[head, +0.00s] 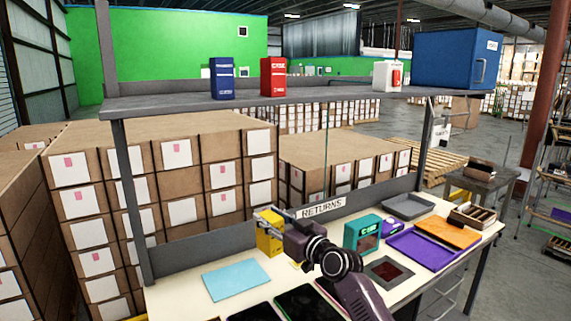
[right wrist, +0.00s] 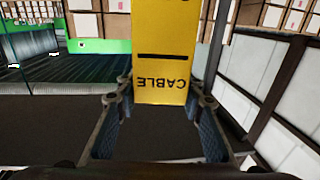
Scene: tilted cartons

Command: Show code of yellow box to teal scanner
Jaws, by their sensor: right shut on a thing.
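The yellow box (head: 267,242) is held by my right gripper (head: 279,226) above the back of the table, left of the teal scanner. In the right wrist view the yellow box (right wrist: 165,50) stands between the two fingers of my right gripper (right wrist: 158,100). The face toward that camera shows the word CABLE upside down and a black line; I see no code on it. The teal scanner (head: 358,232) stands on the table with a dark window on its front, apart from the box. My left gripper is not in view.
A light blue mat (head: 236,280) lies at the table's left. A dark red panel (head: 390,272), a purple tray (head: 421,249), an orange board (head: 447,232) and a grey tray (head: 408,207) lie around the scanner's right. A shelf (head: 300,99) with boxes spans above.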

